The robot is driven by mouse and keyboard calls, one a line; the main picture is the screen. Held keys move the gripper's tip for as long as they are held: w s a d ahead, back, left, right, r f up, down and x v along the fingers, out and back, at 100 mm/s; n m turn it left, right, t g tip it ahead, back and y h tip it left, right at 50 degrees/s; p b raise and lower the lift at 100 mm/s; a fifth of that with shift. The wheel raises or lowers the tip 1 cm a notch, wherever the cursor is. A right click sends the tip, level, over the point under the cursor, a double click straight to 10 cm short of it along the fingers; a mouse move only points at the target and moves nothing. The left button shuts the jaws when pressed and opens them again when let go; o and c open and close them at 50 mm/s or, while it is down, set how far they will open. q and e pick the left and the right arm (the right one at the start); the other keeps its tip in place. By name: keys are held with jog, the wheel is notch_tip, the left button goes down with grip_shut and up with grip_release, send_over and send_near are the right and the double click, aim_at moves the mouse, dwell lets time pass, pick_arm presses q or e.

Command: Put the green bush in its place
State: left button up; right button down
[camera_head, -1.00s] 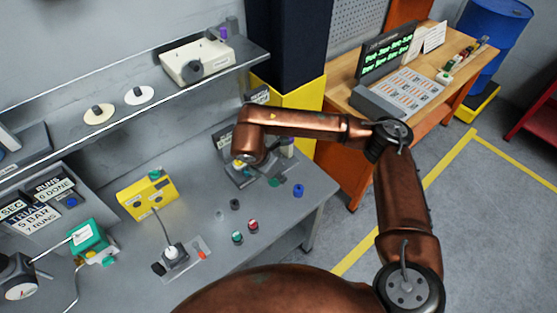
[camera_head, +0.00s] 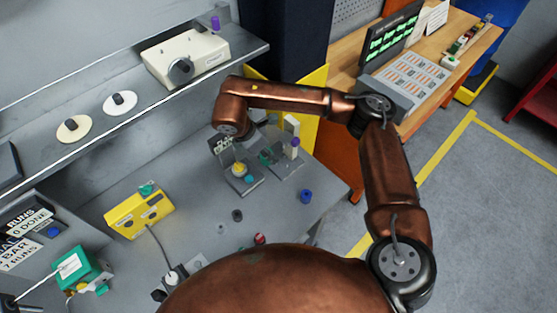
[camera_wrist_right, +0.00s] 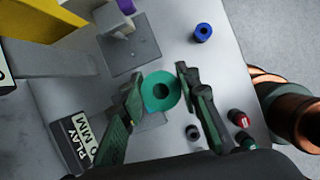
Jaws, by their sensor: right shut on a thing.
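The green bush (camera_wrist_right: 161,92) is a ring with a dark hole, seen from above in the right wrist view. My right gripper (camera_wrist_right: 160,88) is shut on it, one finger on each side. Below and partly behind the bush is a small grey plate (camera_wrist_right: 153,121); I cannot tell whether the bush touches it. My left gripper is not in view.
A blue bush (camera_head: 305,196), a dark piece (camera_head: 237,215) and a red-topped piece (camera_head: 260,239) stand on the bench. A yellow box (camera_head: 140,212) is farther left.

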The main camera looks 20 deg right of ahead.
notch_tip(320, 180, down, 7)
jog(key=b, duration=0.6)
jog(key=w+d+f+p, duration=0.1)
jog(key=w+d+f, duration=0.3)
jog(key=w+d+f+p, duration=0.1)
jog(key=w+d+f, duration=0.3)
jog(key=d, duration=0.1)
jog(key=shift+w+d+f, duration=0.15)
jog(key=shift+w, duration=0.25)
jog(key=shift+w+d+f, duration=0.3)
jog(key=shift+d+f, duration=0.15)
jog(key=shift+f, duration=0.25)
notch_tip(320, 180, down, 3)
jog(key=shift+w+f+p, duration=0.1)
jog(key=shift+p, duration=0.25)
jog(key=shift+f+b, duration=0.4)
jog(key=shift+f, duration=0.1)
jog(key=shift+f, duration=0.1)
